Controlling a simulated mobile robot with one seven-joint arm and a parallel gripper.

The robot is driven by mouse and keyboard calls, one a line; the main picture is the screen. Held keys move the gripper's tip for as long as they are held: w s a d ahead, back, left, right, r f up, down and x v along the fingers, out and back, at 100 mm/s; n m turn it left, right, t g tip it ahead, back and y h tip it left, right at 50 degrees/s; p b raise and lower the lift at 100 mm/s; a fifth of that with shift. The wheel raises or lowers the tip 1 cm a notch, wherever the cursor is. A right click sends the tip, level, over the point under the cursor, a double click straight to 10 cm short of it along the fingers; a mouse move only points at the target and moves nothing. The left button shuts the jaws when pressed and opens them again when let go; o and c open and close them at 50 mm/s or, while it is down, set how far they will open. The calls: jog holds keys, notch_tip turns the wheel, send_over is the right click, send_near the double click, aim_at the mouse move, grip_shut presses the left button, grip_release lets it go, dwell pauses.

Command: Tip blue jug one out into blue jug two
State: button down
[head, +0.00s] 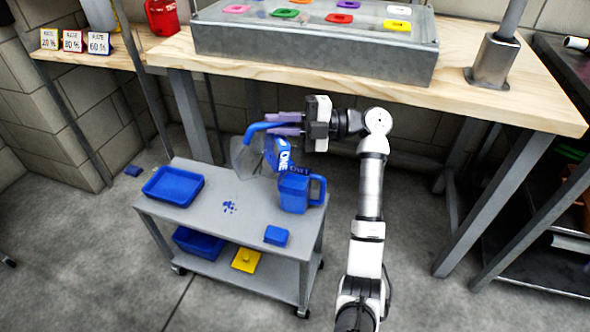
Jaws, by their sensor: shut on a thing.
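Blue jug one (282,153), with "ONE" on its side, is held in the air above the grey cart and tilted well over. My gripper (284,124) is shut on its blue handle. A see-through part shows at the jug's left. Blue jug two (295,193) stands upright on the cart top at its right back corner, with its handle to the right. Jug one is above and slightly left of jug two, close to its rim. Whether they touch, and whether anything is flowing, I cannot tell. The inside of jug two is mostly hidden.
The grey cart (205,218) carries a blue tray (172,187), blue spots (229,207) and a blue block (276,235). Its lower shelf holds a blue bin (198,243) and a yellow item (246,260). The wooden bench (480,100) edge is close behind my gripper.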

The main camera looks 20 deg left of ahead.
jog(key=shift+w+d, duration=0.15)
jog(key=shift+w+d+y+b, duration=0.25)
jog(key=shift+y+b, duration=0.15)
jog(key=shift+b, duration=0.1)
jog(key=shift+w+d+m+g+y+b, duration=0.3)
jog(key=shift+w+d+m+y+b, duration=0.6)
jog(key=shift+b, duration=0.4)
jog(key=shift+w+d+f+m+y+b, duration=0.2)
jog(key=shift+w+d+m+y+b, duration=0.6)
jog(key=shift+b, duration=0.6)
jog(key=shift+w+d+f+m+y+b, duration=0.25)
jog(key=shift+w+d+y+b, duration=0.3)
jog(key=shift+y+b, duration=0.7)
jog(key=shift+s+d, duration=0.1)
